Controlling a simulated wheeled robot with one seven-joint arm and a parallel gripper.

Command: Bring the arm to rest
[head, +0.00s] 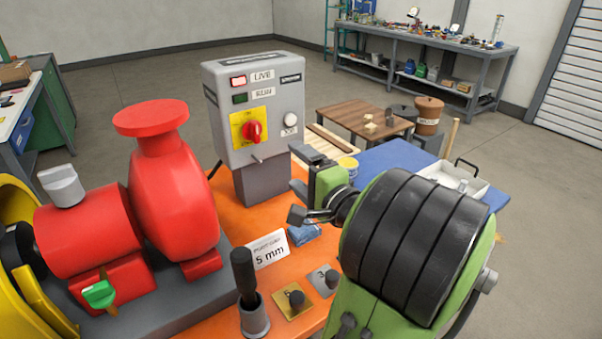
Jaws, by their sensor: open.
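My arm, green with black ribbed bands, comes in from the lower right of the head view. My gripper (298,202) is at its far end, pointing left, in the air in front of the grey control box. Its jaws are apart and I see nothing between them. Part of the gripper is hidden behind its own wrist and the black bands.
The orange skid bears a red pump (172,200), a grey control box (250,110) with a red and yellow switch, a "5 mm" card (267,250) and a black-handled tool in a cup (254,318). A blue mat (385,160) and white tray (478,185) lie behind my arm.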

